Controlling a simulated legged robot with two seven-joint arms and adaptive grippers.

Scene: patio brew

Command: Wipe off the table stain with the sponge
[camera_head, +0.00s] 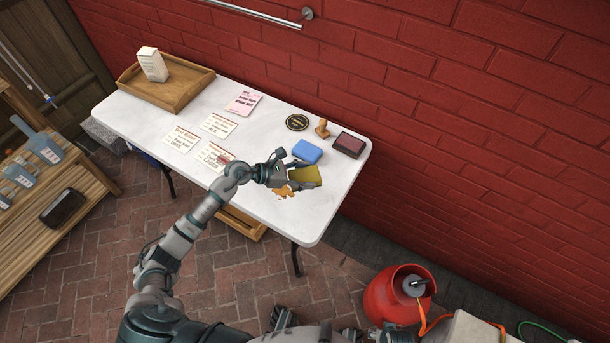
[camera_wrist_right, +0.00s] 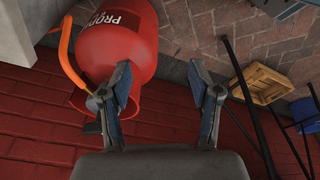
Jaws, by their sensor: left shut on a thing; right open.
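My left gripper (camera_head: 290,177) is shut on a yellow sponge (camera_head: 306,175) at the right part of the white table (camera_head: 325,205). The sponge is tilted, and I cannot tell whether it touches the tabletop. An orange-brown stain (camera_head: 285,193) shows on the table just below the gripper and sponge in the head view; part of it is hidden by them. My right gripper (camera_wrist_right: 160,88) is open and empty in the right wrist view, with a red gas cylinder beyond its fingers.
A blue block (camera_head: 307,151), a stamp (camera_head: 322,128), a dark ink pad (camera_head: 348,145) and a round black coaster (camera_head: 297,122) lie behind the sponge. Several cards and a wooden tray (camera_head: 185,92) are to the left. The red gas cylinder (camera_head: 385,298) stands on the floor at right.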

